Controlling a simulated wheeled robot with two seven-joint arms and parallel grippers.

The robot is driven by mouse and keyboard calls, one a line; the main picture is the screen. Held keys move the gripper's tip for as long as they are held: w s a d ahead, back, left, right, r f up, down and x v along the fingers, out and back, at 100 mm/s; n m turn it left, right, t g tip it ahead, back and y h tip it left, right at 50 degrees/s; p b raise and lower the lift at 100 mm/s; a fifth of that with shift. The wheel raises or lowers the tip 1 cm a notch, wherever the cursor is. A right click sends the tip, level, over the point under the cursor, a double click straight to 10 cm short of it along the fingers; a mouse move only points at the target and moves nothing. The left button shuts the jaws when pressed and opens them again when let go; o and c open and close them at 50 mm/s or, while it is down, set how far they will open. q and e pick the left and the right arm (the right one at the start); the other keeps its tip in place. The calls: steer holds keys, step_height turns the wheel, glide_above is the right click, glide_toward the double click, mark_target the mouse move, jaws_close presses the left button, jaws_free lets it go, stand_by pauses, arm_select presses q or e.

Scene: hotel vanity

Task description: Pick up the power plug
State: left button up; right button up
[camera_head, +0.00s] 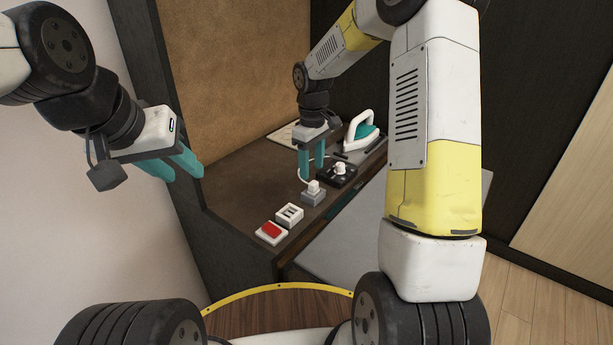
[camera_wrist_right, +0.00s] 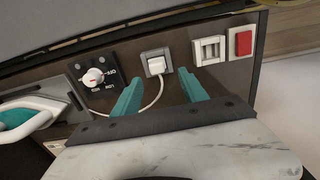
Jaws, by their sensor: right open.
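The white power plug (camera_head: 314,187) sits in a grey socket block (camera_head: 313,198) on the dark vanity top. It also shows in the right wrist view (camera_wrist_right: 156,65), with a white cord curving away from it. My right gripper (camera_head: 312,172) is open and empty, its teal fingers pointing down above the counter close to the plug. In the right wrist view its fingertips (camera_wrist_right: 160,72) lie on either side of the plug's line, apart from it. My left gripper (camera_head: 186,175) is open and empty in the air left of the vanity.
A white-and-teal iron (camera_head: 361,131) stands at the back of the counter. A black dial panel (camera_head: 338,174) is beside the socket. A white switch block (camera_head: 289,214) and a red button (camera_head: 271,231) lie nearer the front. The counter left of the socket is clear.

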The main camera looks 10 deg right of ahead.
mark_target(313, 182)
steer(key=f, duration=0.5)
steer(key=shift+d+f, duration=0.1)
steer(key=shift+d, duration=0.2)
steer(key=shift+c, duration=0.4)
jaws_close()
